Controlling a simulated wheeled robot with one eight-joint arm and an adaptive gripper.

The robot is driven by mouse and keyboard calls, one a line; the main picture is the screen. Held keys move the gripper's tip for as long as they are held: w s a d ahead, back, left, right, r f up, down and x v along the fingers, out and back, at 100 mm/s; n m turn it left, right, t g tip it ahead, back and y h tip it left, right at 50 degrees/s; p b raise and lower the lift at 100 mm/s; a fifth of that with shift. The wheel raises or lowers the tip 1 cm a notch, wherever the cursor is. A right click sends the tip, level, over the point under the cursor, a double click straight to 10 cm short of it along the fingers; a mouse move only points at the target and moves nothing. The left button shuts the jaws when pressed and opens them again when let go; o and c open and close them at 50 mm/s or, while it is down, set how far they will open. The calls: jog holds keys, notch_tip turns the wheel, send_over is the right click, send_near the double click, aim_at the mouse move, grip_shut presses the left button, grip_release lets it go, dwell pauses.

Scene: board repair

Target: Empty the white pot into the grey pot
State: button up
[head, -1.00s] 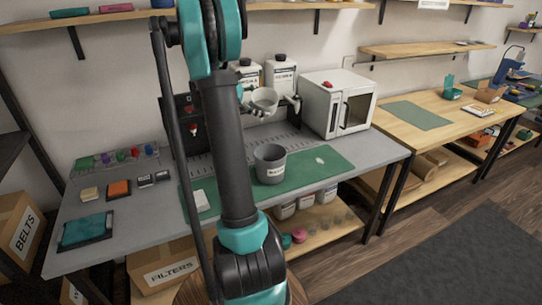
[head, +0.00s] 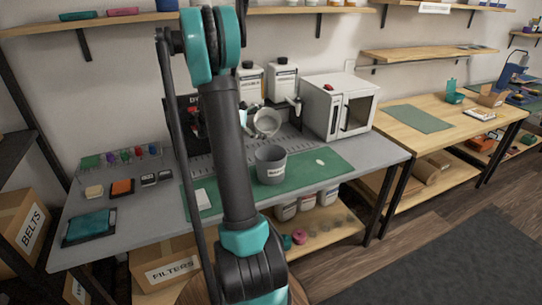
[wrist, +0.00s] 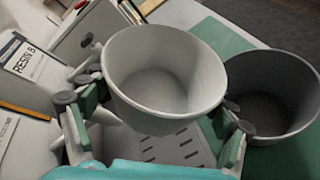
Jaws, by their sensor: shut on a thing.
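The white pot (head: 267,123) is held in the air above and behind the grey pot, tilted with its mouth toward the head camera. In the wrist view the white pot (wrist: 165,75) shows a pale inside, and I cannot make out any contents. My gripper (wrist: 160,102) is shut on it, with fingers on both sides of its wall.
The green mat (head: 315,172) has a small white piece (head: 320,162) right of the grey pot. A white oven-like box (head: 338,105) stands at the back right. Two white bottles (head: 283,80) stand behind the white pot. Small trays and coloured items lie on the bench's left.

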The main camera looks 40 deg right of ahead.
aim_at(267, 128)
jog(key=shift+s+a+f+m+t+h+p, duration=0.2)
jog(key=shift+s+f+m+t+h+p, duration=0.15)
jog(key=shift+m+p, duration=0.3)
dwell(0.4)
jog(key=shift+s+a+r+m, duration=0.15)
jog(key=shift+a+m, duration=0.05)
jog(key=shift+m, duration=0.05)
jog(key=shift+s+a+r+m+t+h+p, duration=0.2)
jog(key=shift+s+r+m+t+h+p, duration=0.15)
jog(key=shift+r+m+t+h+p, duration=0.4)
dwell(1.5)
jog(key=shift+s+a+f+m+p, duration=0.2)
jog(key=shift+s+a+f+m, duration=0.05)
jog(key=shift+s+m, duration=0.25)
jog(key=shift+s+a+f+m+p, duration=0.2)
jog(key=shift+s+f+m, duration=0.05)
jog(key=shift+s+m, duration=0.2)
dwell(0.3)
